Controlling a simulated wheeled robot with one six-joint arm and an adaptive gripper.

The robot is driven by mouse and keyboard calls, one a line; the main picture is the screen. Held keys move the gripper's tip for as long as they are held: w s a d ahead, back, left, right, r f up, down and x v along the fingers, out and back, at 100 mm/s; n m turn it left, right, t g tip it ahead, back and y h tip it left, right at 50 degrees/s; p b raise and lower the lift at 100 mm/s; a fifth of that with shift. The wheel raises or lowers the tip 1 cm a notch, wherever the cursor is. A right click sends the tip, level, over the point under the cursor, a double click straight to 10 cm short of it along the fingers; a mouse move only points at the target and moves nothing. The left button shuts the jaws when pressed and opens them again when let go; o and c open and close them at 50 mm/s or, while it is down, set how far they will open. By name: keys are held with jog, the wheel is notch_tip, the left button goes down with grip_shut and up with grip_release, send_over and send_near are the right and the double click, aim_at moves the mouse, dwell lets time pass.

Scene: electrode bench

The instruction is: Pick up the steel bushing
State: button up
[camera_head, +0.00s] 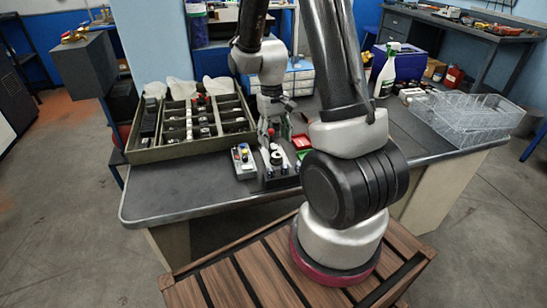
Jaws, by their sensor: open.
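My gripper (271,138) is open and points down over the bench, behind a small dark fixture (279,172) with a pale round part and a red spot on top. I cannot pick out the steel bushing for certain; it is too small, or hidden by my gripper or arm. I cannot tell whether anything lies between the fingers.
The dark bench (165,197) has free room at its front left. A compartment tray (185,152) with small parts stands left of my gripper. A control box (243,160) and a red bin (302,142) are close by. Clear wire baskets (470,125) and a spray bottle (387,72) stand right.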

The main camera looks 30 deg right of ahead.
aim_at(277, 156)
jog(key=f, duration=0.4)
jog(key=s+f, duration=0.1)
jog(key=f, duration=0.1)
jog(key=shift+d, duration=0.1)
jog(key=c, duration=1.2)
